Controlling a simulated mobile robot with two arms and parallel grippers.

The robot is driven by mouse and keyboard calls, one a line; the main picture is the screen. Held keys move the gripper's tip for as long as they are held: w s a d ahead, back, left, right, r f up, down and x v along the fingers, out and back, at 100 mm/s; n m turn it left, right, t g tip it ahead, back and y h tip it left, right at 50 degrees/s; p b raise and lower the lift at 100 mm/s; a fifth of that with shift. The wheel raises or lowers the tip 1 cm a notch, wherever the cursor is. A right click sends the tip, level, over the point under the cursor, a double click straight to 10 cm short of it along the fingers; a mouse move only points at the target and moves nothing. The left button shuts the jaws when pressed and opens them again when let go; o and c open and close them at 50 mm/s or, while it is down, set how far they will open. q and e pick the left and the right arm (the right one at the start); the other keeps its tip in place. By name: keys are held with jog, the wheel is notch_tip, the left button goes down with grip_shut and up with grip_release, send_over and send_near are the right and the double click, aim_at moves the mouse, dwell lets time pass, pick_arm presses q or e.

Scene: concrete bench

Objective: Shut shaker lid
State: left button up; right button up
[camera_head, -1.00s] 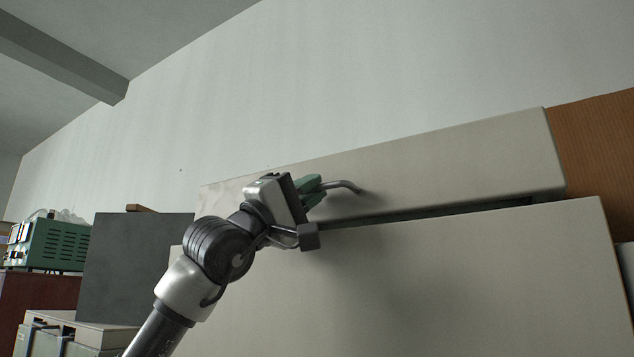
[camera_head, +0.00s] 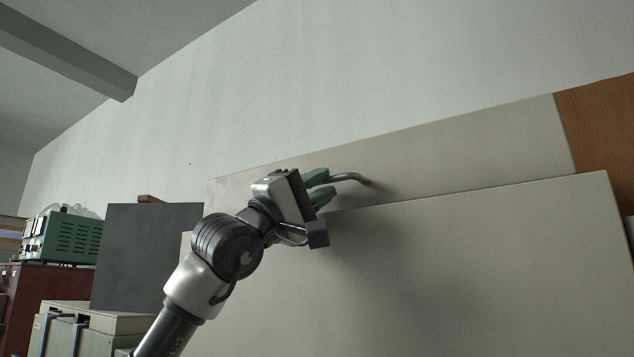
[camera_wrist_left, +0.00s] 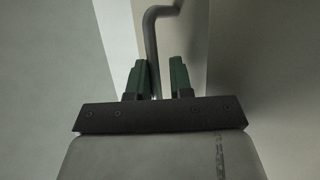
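The shaker is a large beige box. Its lid (camera_head: 470,145) is the long upper panel, and the body (camera_head: 490,260) is the broad panel below it. In the head view no dark gap shows between lid and body. A bent grey metal handle (camera_head: 350,178) sticks out of the lid. My left gripper (camera_head: 321,186), with green fingers, is at the handle's left end. In the left wrist view the fingers (camera_wrist_left: 158,72) are apart, with the handle (camera_wrist_left: 151,40) running between them, nearer the left finger. My right gripper is out of view.
A dark grey panel (camera_head: 150,255) stands left of the shaker. Farther left, a green instrument (camera_head: 65,238) rests on a reddish-brown cabinet (camera_head: 38,290). A brown wooden surface (camera_head: 603,140) lies at the right. A bare wall rises behind.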

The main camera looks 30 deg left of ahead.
pick_arm(q)
jog(key=shift+a, duration=0.1)
dwell(0.3)
jog(key=b+v, duration=0.2)
jog(key=v, duration=0.9)
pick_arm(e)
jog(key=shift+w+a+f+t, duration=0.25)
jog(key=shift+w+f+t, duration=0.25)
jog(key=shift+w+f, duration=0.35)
pick_arm(q)
jog(key=shift+w, duration=0.1)
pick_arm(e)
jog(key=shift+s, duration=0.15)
